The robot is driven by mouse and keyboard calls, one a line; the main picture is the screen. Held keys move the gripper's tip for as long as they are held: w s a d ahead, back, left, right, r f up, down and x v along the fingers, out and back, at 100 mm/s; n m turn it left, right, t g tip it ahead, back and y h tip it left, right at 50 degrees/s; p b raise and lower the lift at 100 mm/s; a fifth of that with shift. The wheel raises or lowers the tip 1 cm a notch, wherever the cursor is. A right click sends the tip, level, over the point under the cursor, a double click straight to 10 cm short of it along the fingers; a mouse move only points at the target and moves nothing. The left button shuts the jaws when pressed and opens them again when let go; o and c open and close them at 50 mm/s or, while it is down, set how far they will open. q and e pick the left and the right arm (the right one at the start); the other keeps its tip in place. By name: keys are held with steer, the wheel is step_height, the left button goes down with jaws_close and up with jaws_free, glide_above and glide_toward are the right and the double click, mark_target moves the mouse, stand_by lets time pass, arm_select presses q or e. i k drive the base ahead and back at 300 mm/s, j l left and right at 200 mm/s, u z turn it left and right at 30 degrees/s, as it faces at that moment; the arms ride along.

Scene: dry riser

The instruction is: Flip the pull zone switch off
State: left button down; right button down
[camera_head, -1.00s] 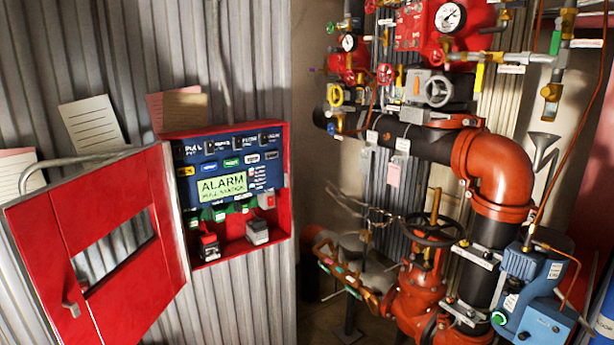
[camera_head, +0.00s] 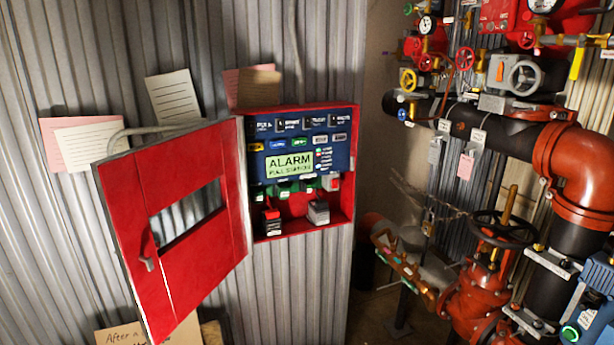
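The red alarm box (camera_head: 348,185) is fixed to the corrugated wall, with its red door (camera_head: 124,208) swung open to the left. Inside is a blue panel (camera_head: 262,166) with a screen (camera_head: 289,165) reading ALARM, PULL STATION. A row of small dark switches runs along the panel's top. The leftmost, the pull zone switch (camera_head: 280,126), stands beside a label that seems to begin with PULL; its position is too small to tell. Neither of my grippers is in view.
Red and black pipework (camera_head: 575,165) with valves and gauges fills the right side. A handwheel (camera_head: 503,229) stands low there. Paper notes (camera_head: 172,98) hang on the wall around the box. A cardboard sign (camera_head: 122,335) is at the bottom left. The space before the box looks clear.

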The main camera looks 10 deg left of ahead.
mark_target(251, 125)
steer(key=i+l+u, duration=0.1)
steer(key=i+l, duration=0.6)
